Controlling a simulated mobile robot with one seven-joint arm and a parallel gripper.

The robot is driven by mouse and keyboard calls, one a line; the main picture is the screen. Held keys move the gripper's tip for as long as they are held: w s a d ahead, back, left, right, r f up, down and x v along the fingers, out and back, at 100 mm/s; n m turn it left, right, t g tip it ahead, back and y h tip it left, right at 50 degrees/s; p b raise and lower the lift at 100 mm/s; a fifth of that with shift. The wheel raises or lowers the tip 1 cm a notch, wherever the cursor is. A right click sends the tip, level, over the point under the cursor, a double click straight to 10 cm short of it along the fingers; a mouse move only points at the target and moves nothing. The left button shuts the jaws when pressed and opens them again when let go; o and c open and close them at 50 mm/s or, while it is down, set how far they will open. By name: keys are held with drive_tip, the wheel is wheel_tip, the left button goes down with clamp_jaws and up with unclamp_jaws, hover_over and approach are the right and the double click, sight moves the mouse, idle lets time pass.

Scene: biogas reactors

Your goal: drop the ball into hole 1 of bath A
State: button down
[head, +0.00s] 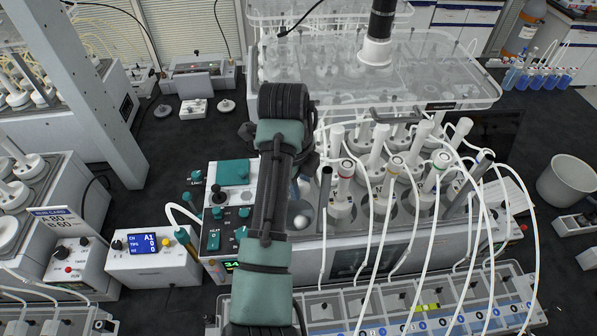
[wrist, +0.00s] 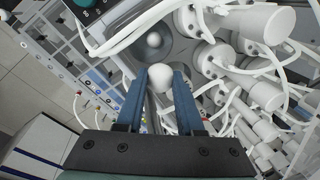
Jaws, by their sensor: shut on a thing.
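In the wrist view my gripper (wrist: 162,76) has its two blue fingers on either side of a white ball (wrist: 161,84), gripping it at the tips. Beyond it, towards the top of the picture, a second white round thing (wrist: 154,40) sits in a round grey opening (wrist: 150,57). In the head view the bath (head: 378,262) is right of my arm. A white ball (head: 300,221) shows in its front left opening, just right of my arm. My arm hides much of the bath's left end, and the held ball is not clear there. I cannot read hole numbers.
Several white capped bottles (head: 341,190) with looping white tubes crowd the bath to the right. A dark upright rod (head: 325,190) stands close by my arm. A clear shelf (head: 400,75) overhangs the back. A control panel (head: 230,215) is on the left.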

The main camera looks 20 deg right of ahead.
drive_tip(key=shift+s+a+f+b, duration=0.1)
drive_tip(key=shift+s+f+b, duration=0.15)
drive_tip(key=shift+f+b, duration=0.5)
wheel_tip(320, 180, down, 4)
drive_tip(key=b, duration=0.3)
drive_tip(key=shift+f+b, duration=0.25)
drive_tip(key=shift+b, duration=0.05)
drive_tip(key=shift+c, duration=2.3)
unclamp_jaws()
drive_tip(key=shift+w, duration=0.1)
drive_tip(key=shift+r, duration=0.15)
wheel_tip(320, 180, up, 12)
drive_tip(key=s+a+p, duration=0.1)
drive_tip(key=a, duration=0.1)
drive_tip(key=shift+s+r, duration=0.25)
drive_tip(key=shift+s, duration=0.05)
